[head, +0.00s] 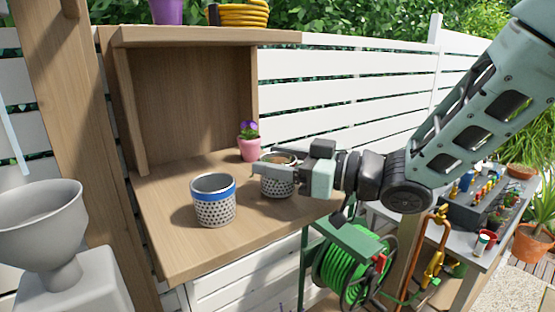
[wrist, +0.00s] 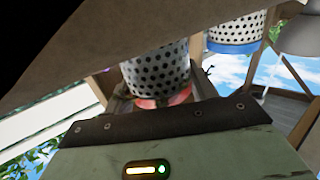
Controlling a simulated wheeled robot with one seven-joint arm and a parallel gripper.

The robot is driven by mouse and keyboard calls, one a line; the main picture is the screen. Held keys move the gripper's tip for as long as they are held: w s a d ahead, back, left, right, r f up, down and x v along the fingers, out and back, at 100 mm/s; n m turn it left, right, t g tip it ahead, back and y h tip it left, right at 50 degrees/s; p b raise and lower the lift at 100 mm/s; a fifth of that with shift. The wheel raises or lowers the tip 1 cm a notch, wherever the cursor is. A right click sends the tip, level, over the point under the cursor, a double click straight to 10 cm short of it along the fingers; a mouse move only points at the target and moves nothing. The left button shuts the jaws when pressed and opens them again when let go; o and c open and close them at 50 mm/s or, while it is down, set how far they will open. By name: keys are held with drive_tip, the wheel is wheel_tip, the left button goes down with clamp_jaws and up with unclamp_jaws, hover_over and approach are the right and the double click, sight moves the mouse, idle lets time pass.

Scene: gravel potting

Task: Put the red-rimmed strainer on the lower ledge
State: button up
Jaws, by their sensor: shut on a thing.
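The red-rimmed strainer (head: 277,186) is a perforated metal cup held between the fingers of my gripper (head: 278,165). In the wrist view the strainer (wrist: 158,72) shows its red rim between the fingers, in a picture that looks upside down. The fingers hide much of its rim in the head view. It is over the right part of the lower wooden ledge (head: 180,250); I cannot tell whether its base touches the wood. A blue-rimmed strainer (head: 214,208) stands upright on the ledge to its left, apart from it, and also shows in the wrist view (wrist: 235,27).
A pink pot with purple flowers (head: 249,148) stands behind the strainer. An upper shelf (head: 200,37) bears a purple pot and a yellow hose coil. A grey funnel (head: 40,225) is at left. A green hose reel (head: 350,265) is below right. The ledge's front left is clear.

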drive_tip(key=shift+f, duration=0.3)
drive_tip(key=shift+f, duration=0.15)
drive_tip(key=o, duration=1)
drive_tip(key=shift+r, duration=0.25)
drive_tip(key=b+v, duration=0.3)
drive_tip(key=v, duration=0.9)
drive_tip(key=shift+b, duration=0.35)
